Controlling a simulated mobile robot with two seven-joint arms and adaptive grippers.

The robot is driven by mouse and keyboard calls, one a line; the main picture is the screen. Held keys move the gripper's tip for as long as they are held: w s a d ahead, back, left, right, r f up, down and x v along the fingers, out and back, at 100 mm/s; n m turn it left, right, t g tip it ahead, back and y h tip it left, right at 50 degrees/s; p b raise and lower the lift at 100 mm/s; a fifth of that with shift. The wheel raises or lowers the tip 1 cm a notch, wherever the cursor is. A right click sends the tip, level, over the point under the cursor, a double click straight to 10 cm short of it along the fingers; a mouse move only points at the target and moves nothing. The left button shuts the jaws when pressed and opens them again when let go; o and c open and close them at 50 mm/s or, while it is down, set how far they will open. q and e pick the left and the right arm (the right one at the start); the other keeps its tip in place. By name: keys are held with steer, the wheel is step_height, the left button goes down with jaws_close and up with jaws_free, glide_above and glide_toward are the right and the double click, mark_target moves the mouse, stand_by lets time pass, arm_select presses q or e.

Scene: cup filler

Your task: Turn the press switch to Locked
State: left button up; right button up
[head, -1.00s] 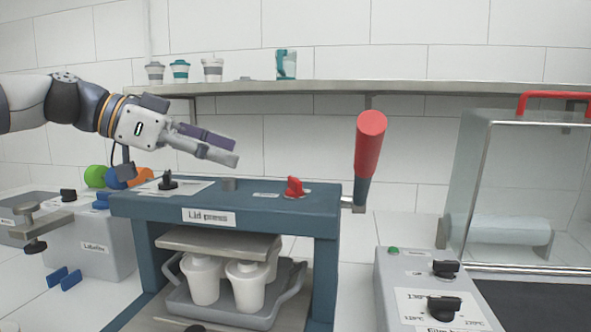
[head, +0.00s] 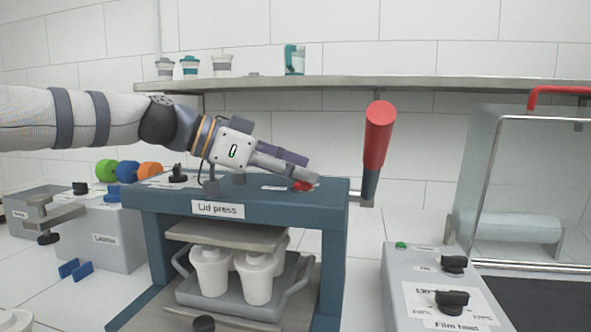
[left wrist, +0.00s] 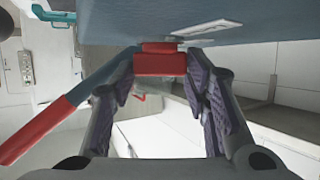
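The blue lid press (head: 290,207) carries a red switch knob (head: 305,185) on its top, towards the right end. A black knob (head: 178,173) stands at the left end of the top. My left gripper (head: 310,174) reaches in from the left and its tips are at the red knob, partly hiding it. In the left wrist view, the red knob (left wrist: 160,62) lies between the tips of my left gripper (left wrist: 160,72). The fingers are apart, one on each side, close to the knob; contact cannot be made out. The switch's label is too small to read. My right gripper is out of view.
The press lever with its red handle (head: 378,138) stands upright just right of the knob. White cups (head: 257,280) sit in a grey tray under the press plate. The film heat box (head: 440,290) is at the right, and a shelf (head: 340,84) runs behind.

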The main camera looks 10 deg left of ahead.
arm_select(q)
steer(key=c, duration=0.5)
steer(key=shift+o, duration=0.2)
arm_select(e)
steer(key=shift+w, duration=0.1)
arm_select(q)
steer(key=shift+s+r+n+t+y+p, duration=0.25)
steer(key=shift+n+t+y+p, duration=0.2)
steer(key=shift+n+t, duration=0.2)
steer(key=shift+d+f+n+t+y, duration=0.1)
steer(key=shift+d+n+t+y, duration=0.05)
steer(key=shift+n+t+y, duration=0.55)
steer(key=shift+d+f+n+t+y, duration=0.1)
steer(key=shift+f+n+t+y, duration=0.05)
steer(key=shift+n+t+y, duration=0.7)
steer(key=n+y, duration=0.1)
steer(key=n+t+y, duration=0.1)
steer(key=shift+s+d+f+n+y, duration=0.1)
steer(key=shift+d+n+y, duration=0.05)
steer(key=shift+n+y, duration=0.2)
steer(key=shift+d+n+t+y, duration=0.15)
steer(key=shift+n+t+y, duration=0.55)
steer(key=shift+n+y, duration=1.7)
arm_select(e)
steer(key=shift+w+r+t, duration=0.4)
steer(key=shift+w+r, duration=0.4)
arm_select(q)
steer(key=shift+y, duration=0.25)
